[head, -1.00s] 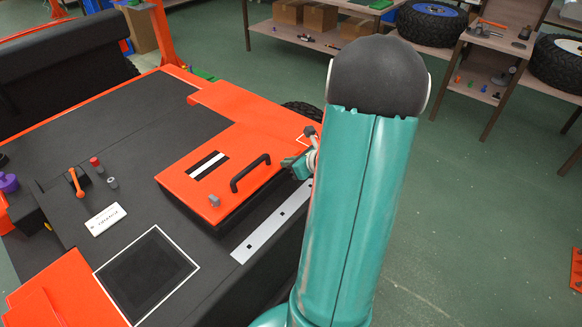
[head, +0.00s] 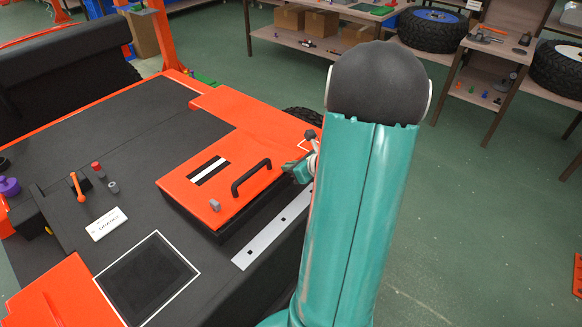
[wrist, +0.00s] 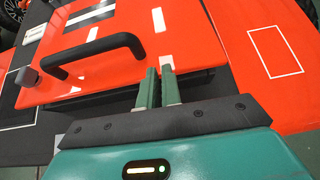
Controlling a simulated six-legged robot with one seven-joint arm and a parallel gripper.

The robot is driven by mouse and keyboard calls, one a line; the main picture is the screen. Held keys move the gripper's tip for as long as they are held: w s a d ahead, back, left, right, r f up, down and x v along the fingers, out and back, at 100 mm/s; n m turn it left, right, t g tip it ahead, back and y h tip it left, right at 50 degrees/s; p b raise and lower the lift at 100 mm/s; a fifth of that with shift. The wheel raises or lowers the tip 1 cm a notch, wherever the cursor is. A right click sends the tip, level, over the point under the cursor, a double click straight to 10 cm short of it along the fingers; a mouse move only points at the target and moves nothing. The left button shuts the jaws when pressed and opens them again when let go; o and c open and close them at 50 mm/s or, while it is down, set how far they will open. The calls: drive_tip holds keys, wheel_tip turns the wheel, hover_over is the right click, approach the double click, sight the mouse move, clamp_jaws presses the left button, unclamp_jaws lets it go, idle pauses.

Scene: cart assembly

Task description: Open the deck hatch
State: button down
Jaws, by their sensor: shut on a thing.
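The deck hatch (head: 240,165) is a red-orange lid on a dark box, with a black-and-white striped patch. It looks closed and flat. A black bar handle (head: 250,177) stands on it, also in the wrist view (wrist: 95,48). A small grey latch knob (head: 215,205) is near its front corner, seen left of the handle in the wrist view (wrist: 27,76). My gripper (wrist: 160,74) is at the hatch's edge beside the handle's right end in the wrist view, its fingers nearly together. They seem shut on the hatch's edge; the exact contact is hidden. My arm hides part of it in the head view.
A pale perforated strip (head: 270,232) runs along the deck's edge. An orange lever (head: 77,186), a red-topped peg (head: 97,169) and a white label (head: 106,224) are left of the hatch. Shelves with tyres (head: 432,27) stand behind.

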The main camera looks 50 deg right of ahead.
drive_tip(key=shift+w+a+r, duration=0.2)
drive_tip(key=shift+w+r, duration=0.25)
drive_tip(key=shift+w+a+r, duration=0.15)
drive_tip(key=shift+w+r, duration=0.25)
drive_tip(key=shift+w, duration=0.05)
drive_tip(key=shift+w+r, duration=0.15)
drive_tip(key=shift+r, duration=0.55)
wheel_tip(320, 180, up, 7)
drive_tip(key=w+g, duration=0.2)
drive_tip(key=g, duration=0.1)
drive_tip(key=shift+w+g, duration=0.3)
drive_tip(key=shift+w, duration=0.1)
drive_tip(key=shift+s+d, duration=0.1)
drive_tip(key=shift+f, duration=0.1)
